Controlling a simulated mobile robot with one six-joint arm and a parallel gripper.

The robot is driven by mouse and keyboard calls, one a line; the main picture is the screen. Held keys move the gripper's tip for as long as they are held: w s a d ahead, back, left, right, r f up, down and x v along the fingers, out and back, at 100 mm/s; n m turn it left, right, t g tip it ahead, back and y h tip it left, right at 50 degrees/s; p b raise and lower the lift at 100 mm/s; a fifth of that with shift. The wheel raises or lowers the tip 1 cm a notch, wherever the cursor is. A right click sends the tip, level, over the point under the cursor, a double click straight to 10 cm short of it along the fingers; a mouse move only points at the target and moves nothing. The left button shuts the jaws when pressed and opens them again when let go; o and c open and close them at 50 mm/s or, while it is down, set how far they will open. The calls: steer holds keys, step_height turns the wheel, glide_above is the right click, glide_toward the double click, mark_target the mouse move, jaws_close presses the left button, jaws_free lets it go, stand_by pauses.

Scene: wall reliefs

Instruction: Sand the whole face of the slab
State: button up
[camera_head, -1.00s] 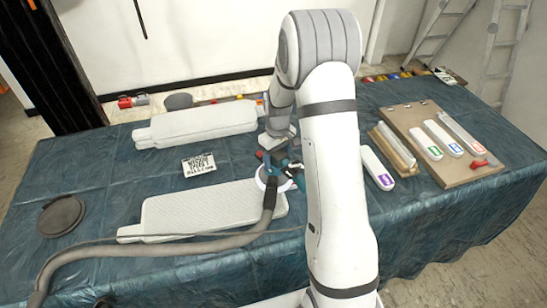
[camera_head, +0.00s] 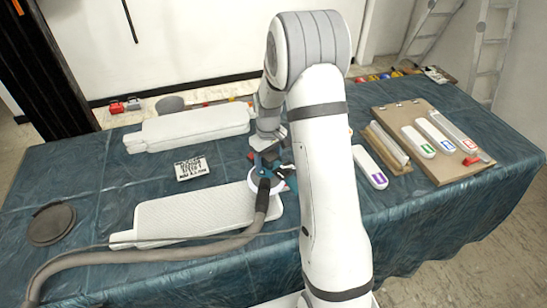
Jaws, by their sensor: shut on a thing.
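Two pale slabs lie on the blue-green covered table. The nearer slab (camera_head: 185,216) has a fine textured face, and the farther slab (camera_head: 190,128) lies behind it. My gripper (camera_head: 266,160) is shut on a teal and dark sander (camera_head: 290,176) with a round white pad. The sander is at the right end of the nearer slab, over its edge. I cannot tell whether the pad touches the face. A thick grey hose (camera_head: 190,250) runs from the sander to the left front. My arm hides part of the table right of the sander.
A small printed card (camera_head: 191,168) lies between the slabs, and a dark round disc (camera_head: 51,224) is at the left. At the right are a purple-labelled block (camera_head: 370,167), a wooden holder (camera_head: 387,148) and a board (camera_head: 460,176) with labelled blocks.

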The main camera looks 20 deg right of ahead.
steer(key=shift+w+a+r, duration=0.1)
steer(key=shift+a, duration=2)
step_height(320, 180, up, 6)
steer(key=p, duration=0.3)
stand_by(0.6)
